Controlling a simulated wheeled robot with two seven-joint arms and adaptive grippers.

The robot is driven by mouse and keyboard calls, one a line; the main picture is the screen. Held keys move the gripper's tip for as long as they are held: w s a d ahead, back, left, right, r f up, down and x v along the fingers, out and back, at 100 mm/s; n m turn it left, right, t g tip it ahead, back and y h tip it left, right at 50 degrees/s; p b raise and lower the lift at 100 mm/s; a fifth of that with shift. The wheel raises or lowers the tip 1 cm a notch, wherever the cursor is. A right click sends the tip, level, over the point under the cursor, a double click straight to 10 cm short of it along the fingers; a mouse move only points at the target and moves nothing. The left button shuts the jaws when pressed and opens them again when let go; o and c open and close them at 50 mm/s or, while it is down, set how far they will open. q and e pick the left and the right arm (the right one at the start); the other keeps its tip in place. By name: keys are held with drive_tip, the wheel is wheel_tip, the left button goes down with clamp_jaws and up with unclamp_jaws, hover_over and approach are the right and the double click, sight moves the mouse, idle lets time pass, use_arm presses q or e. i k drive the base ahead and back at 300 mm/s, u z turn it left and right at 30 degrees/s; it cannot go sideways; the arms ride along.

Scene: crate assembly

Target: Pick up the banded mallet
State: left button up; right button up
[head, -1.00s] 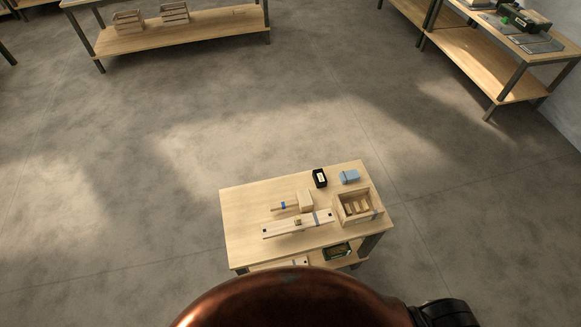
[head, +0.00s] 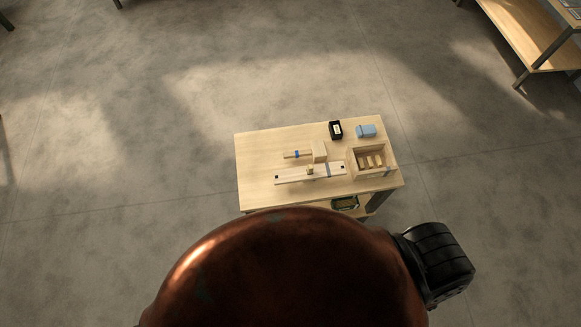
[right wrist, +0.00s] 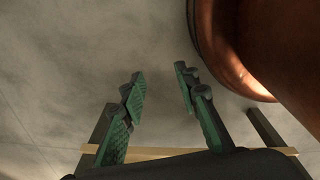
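The banded mallet (head: 319,151) lies on the wooden table in the head view, with a pale wooden head at the right and a handle with a blue band (head: 297,154) pointing left. It lies just behind a long pale board. My right gripper (right wrist: 161,82) shows in the right wrist view with its two green-padded fingers apart and nothing between them. It is away from the mallet, with bare floor behind the fingers. My left gripper is in neither view.
The table (head: 255,180) also bears the board (head: 290,176), a small open crate (head: 369,176) with wooden pieces, a black box (head: 335,130) and a blue object (head: 366,131). A lower shelf holds a dark tray (head: 345,203). Another bench (head: 500,30) stands at the upper right. The floor around is clear.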

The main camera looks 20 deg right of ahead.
sight(318, 150)
drive_tip(key=u, duration=0.65)
drive_tip(key=k, duration=1.05)
drive_tip(key=z, duration=1.05)
drive_tip(key=i, duration=0.5)
drive_tip(key=u, duration=0.05)
